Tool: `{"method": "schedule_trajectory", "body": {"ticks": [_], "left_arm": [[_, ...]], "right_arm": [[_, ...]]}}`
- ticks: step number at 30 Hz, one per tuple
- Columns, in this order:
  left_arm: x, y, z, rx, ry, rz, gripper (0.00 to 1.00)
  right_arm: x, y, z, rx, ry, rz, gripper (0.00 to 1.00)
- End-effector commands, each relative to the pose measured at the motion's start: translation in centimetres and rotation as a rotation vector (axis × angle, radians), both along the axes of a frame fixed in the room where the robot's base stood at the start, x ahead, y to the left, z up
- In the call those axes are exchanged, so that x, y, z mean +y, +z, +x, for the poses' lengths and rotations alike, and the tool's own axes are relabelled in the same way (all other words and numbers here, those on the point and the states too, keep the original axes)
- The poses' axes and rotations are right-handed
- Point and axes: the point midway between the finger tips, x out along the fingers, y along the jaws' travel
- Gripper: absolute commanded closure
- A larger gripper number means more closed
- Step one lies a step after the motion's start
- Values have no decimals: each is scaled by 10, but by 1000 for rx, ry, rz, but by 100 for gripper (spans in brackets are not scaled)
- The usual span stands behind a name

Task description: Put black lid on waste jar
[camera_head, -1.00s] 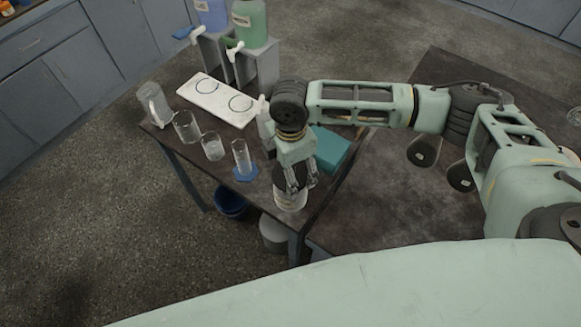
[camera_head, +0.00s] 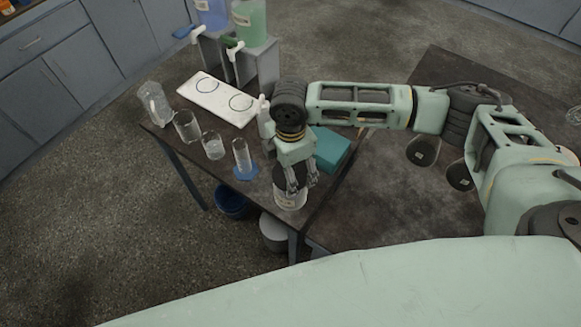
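The waste jar (camera_head: 290,201) is a white jar with a label, standing at the front corner of the dark table. The black lid (camera_head: 280,177) shows as a dark disc at the top of the jar, partly hidden by my fingers. It looks level and seems to rest on the jar's mouth, but I cannot tell if it is fully seated. My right gripper (camera_head: 302,183) points down at the lid, with its two fingers apart at the lid's edge. I cannot tell whether they grip it. My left gripper is not in view.
A graduated cylinder on a blue base (camera_head: 242,158), several clear beakers (camera_head: 212,146) and a clear pitcher (camera_head: 154,103) stand left of the jar. A white board (camera_head: 217,99) lies behind them. A teal box (camera_head: 331,149) is right of my gripper. A blue bucket (camera_head: 231,203) is below.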

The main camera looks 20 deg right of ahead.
Motion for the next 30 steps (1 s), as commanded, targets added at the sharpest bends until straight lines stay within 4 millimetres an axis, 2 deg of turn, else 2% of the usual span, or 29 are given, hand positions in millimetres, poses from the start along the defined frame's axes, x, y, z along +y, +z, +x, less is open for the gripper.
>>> {"method": "schedule_trajectory", "body": {"ticks": [30], "left_arm": [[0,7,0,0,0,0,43]], "right_arm": [[0,-1,0,0,0,0,45]]}}
